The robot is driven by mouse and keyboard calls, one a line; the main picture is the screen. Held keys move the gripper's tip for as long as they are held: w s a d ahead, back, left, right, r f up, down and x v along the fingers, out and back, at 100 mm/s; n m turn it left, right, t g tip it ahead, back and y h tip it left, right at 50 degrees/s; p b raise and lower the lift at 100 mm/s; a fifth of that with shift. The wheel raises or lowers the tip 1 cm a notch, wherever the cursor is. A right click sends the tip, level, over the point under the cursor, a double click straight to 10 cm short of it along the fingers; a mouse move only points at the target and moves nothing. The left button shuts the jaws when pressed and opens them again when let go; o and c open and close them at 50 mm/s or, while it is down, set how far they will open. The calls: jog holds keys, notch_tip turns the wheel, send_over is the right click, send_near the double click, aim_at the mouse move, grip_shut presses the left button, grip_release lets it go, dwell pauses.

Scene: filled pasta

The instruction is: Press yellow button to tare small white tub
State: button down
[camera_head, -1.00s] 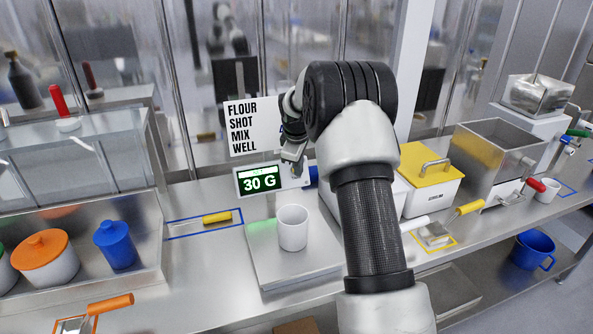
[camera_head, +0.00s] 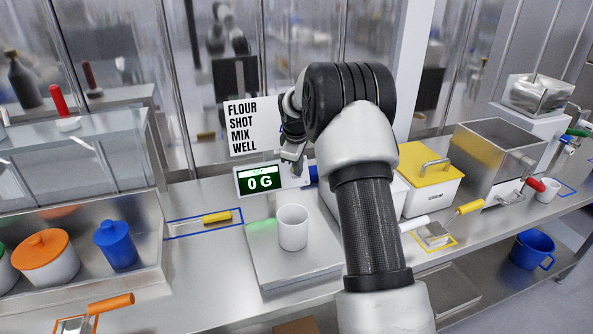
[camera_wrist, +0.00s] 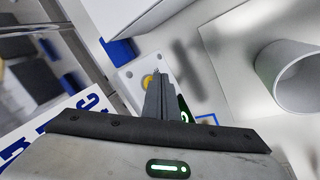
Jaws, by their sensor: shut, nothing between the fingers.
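The small white tub (camera_head: 293,228) stands upright on the scale's metal plate (camera_head: 262,268); it also shows at the right of the wrist view (camera_wrist: 290,75). The scale's display (camera_head: 259,181) reads 0 G. The yellow button (camera_wrist: 148,80) sits on a white panel beside the display, partly hidden by my fingers in the wrist view. My gripper (camera_wrist: 156,82) is shut and empty, its fingertips right at the button. I cannot tell for sure whether they touch it. In the head view my gripper (camera_head: 293,160) is at the panel's top, and the button is hidden there.
A sign (camera_head: 252,126) stands behind the display. A yellow-lidded container (camera_head: 428,180) and a metal bin (camera_head: 500,160) are at the right. A yellow-handled tool (camera_head: 217,217) lies left of the scale. Orange-lidded (camera_head: 47,262) and blue (camera_head: 115,245) pots stand further left.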

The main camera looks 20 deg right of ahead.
jog(key=shift+s+r, duration=0.25)
jog(key=shift+s, duration=0.35)
jog(key=s, duration=0.1)
jog(key=s+r, duration=0.1)
jog(key=s, duration=0.1)
jog(key=s+r+b, duration=0.1)
jog(key=shift+s, duration=0.25)
dwell(0.5)
